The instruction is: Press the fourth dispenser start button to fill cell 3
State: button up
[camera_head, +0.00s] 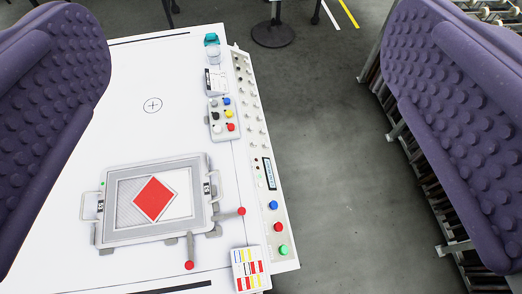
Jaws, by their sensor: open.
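My gripper (245,130) shows as two purple, studded pads at the left and right edges. They are wide apart, with nothing between them but the view of the white table below. A small box of buttons (222,118) on the table has blue, yellow, red, white and dark buttons in two columns. A control strip (262,160) along the table's right edge has a row of small knobs, a dark display (268,172), and blue (273,205), red (277,227) and green (283,250) buttons. I cannot tell which button is the fourth dispenser's start, or which place is cell 3.
A framed tray (130,232) with a red square (153,199) lies on the table, with red-knobbed levers (241,211) beside it. A colour-striped card (250,268) is at the front. A teal-capped jar (212,52) stands at the back. Grey floor (325,150) is clear right of the table.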

aim_at(284, 250)
jog(key=k+z, duration=0.1)
jog(key=k, duration=0.45)
jog(key=k+l+z, duration=0.1)
jog(key=k, duration=0.45)
